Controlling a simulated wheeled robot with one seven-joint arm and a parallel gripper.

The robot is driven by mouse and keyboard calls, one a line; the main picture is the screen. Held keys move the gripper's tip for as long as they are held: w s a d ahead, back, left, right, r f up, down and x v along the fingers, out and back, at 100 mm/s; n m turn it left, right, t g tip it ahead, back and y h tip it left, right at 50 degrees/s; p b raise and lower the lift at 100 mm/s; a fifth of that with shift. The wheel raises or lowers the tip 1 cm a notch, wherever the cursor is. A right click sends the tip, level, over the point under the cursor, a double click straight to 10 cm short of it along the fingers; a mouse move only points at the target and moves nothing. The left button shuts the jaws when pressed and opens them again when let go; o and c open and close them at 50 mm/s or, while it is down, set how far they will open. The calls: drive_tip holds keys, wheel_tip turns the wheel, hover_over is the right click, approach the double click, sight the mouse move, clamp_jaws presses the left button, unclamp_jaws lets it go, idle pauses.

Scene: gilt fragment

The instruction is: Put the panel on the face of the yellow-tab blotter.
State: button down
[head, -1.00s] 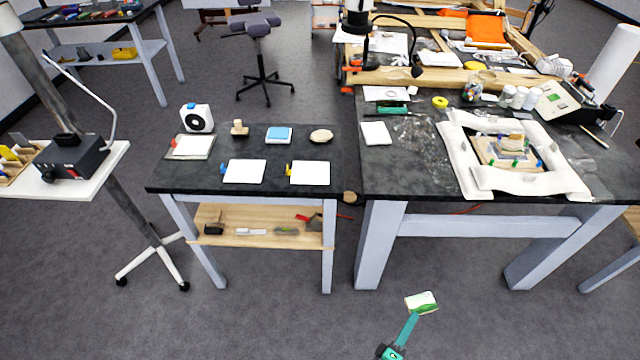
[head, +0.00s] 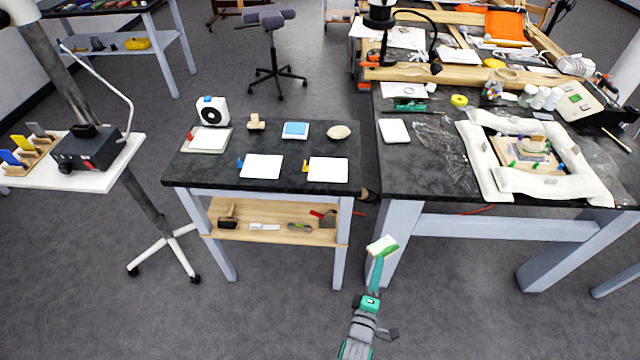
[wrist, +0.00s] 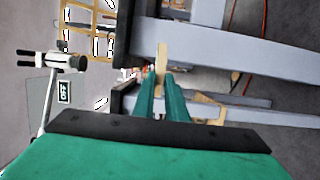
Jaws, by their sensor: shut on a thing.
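My gripper (head: 379,259) is shut on a small pale panel (head: 382,243), with a green patch beside the fingertips. It is held in the air over the floor, in front of the gap between the two tables. In the wrist view the panel (wrist: 162,57) shows as a thin tan edge between the green fingers (wrist: 162,78). The yellow-tab blotter (head: 330,170) is a white pad lying flat at the front right of the small dark table. Its visible face is bare. My gripper is in front of it, to the right and apart from it.
A blue-tab blotter (head: 262,167) lies left of it and a red-tab blotter (head: 209,140) behind. The larger workbench (head: 430,190) is close on the right.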

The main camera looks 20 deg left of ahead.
drive_tip(key=a+r+n+y, duration=0.1)
drive_tip(key=a+r+y, duration=0.15)
drive_tip(key=r, duration=0.65)
drive_tip(key=a+r+n+y, duration=0.1)
drive_tip(key=a+r, duration=0.3)
drive_tip(key=r, duration=0.6)
drive_tip(key=a+r+n+y, duration=0.1)
drive_tip(key=a+r+y, duration=0.15)
drive_tip(key=r, duration=0.65)
drive_tip(key=w+a+f+h, duration=0.1)
drive_tip(key=w+a+f, duration=0.7)
drive_tip(key=a+f, duration=0.3)
drive_tip(key=shift+w+f+g, duration=0.25)
drive_tip(key=shift+f+g, duration=0.05)
drive_tip(key=shift+f, duration=0.6)
drive_tip(key=shift+f, duration=0.3)
drive_tip(key=c, duration=1.8)
unclamp_jaws()
drive_tip(key=shift+o, duration=0.2)
